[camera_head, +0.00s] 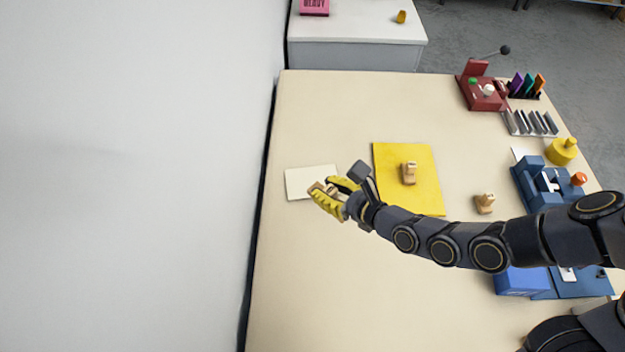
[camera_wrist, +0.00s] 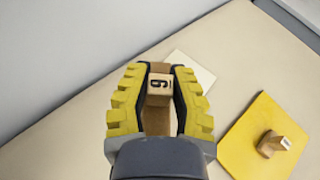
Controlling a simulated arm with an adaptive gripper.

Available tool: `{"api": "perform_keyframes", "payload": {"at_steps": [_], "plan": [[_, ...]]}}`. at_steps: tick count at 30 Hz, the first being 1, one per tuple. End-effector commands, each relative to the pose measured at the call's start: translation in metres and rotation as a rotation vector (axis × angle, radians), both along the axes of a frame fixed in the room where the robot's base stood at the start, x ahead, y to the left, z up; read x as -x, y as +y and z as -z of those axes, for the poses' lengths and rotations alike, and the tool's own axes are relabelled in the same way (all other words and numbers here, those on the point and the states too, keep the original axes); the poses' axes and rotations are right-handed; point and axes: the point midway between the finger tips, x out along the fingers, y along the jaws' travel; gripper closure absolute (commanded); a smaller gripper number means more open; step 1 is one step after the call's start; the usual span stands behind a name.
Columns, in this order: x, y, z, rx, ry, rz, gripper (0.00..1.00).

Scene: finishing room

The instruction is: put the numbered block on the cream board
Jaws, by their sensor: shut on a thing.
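My gripper (camera_head: 328,197) has yellow ridged fingers and is shut on the numbered block, a small wooden piece. In the wrist view the numbered block (camera_wrist: 158,90) sits between the fingers (camera_wrist: 158,80) and shows a dark digit that reads as 6 or 9. In the head view the fingers cover much of the block. The cream board (camera_head: 305,181) lies flat near the table's left edge, just beyond my gripper. In the wrist view the cream board (camera_wrist: 194,70) lies past the fingertips, partly hidden by the right finger. I cannot tell the block's height over the table.
A yellow board (camera_head: 429,197) with a wooden stamp-like block (camera_head: 409,173) on it lies to the right. Another such block (camera_head: 485,204) stands farther right. Red (camera_head: 480,92) and blue (camera_head: 548,187) devices line the right edge. A wall (camera_head: 140,180) borders the left.

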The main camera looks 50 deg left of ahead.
Motion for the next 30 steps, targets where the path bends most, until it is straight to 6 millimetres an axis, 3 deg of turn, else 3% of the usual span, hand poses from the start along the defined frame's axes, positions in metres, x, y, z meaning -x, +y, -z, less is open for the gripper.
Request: {"api": "perform_keyframes", "payload": {"at_steps": [8, 17, 21, 27, 30], "plan": [[-0.004, 0.018, 0.008, -0.002, -0.003, 0.03, 1.0], [-0.034, 0.064, 0.033, 0.002, -0.009, 0.025, 1.0], [-0.049, 0.087, 0.046, 0.002, -0.009, 0.025, 1.0], [-0.063, 0.106, 0.08, 0.004, -0.002, 0.029, 1.0], [-0.068, 0.113, 0.088, 0.0, -0.005, 0.03, 1.0]]}}
